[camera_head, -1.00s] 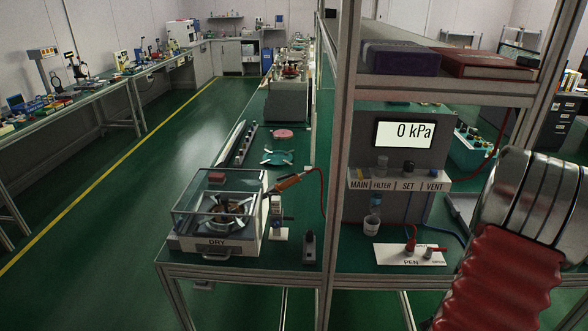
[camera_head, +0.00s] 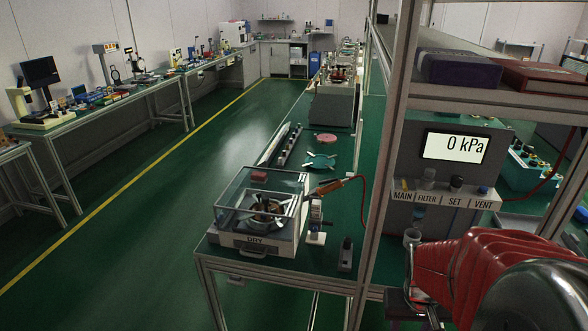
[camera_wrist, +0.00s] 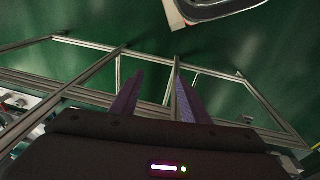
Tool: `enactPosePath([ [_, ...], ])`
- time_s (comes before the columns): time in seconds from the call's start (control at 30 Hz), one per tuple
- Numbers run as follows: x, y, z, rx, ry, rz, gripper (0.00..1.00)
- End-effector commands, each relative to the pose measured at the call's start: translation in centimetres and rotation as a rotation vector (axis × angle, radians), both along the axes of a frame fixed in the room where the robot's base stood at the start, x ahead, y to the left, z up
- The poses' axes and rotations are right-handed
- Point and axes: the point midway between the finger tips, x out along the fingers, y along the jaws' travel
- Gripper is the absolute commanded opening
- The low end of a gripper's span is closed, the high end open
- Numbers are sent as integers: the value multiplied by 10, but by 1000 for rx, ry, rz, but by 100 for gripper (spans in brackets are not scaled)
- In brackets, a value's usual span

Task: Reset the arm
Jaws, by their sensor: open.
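My gripper (camera_wrist: 157,82) is open in the wrist view, its two dark purple fingers apart with nothing between them. Below the fingers are the green floor and grey metal frame bars, at some distance. In the head view my arm, with its red ribbed sleeve and shiny metal housing, fills the lower right corner. It lies in front of the bench's right section and hides part of it. I cannot clearly make out the fingers in the head view.
A lapping machine marked DRY (camera_head: 258,215) stands at the bench's near end, with an orange-handled tool (camera_head: 328,187) beside it. A shelf post (camera_head: 391,150) and a gauge unit reading 0 kPa (camera_head: 453,147) are close to my arm. The green aisle floor (camera_head: 190,190) at left is clear.

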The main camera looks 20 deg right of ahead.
Motion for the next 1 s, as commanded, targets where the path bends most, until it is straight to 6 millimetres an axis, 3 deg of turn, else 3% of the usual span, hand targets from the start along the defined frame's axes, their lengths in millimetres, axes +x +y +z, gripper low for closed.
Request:
enactPosePath([
  [0.37, 18, 89, 70, 36, -80, 97, 42],
  [0.8, 32, 182, 148, 12, -312, 379, 42],
  [1.0, 30, 213, 167, 10, -378, 483, 42],
])
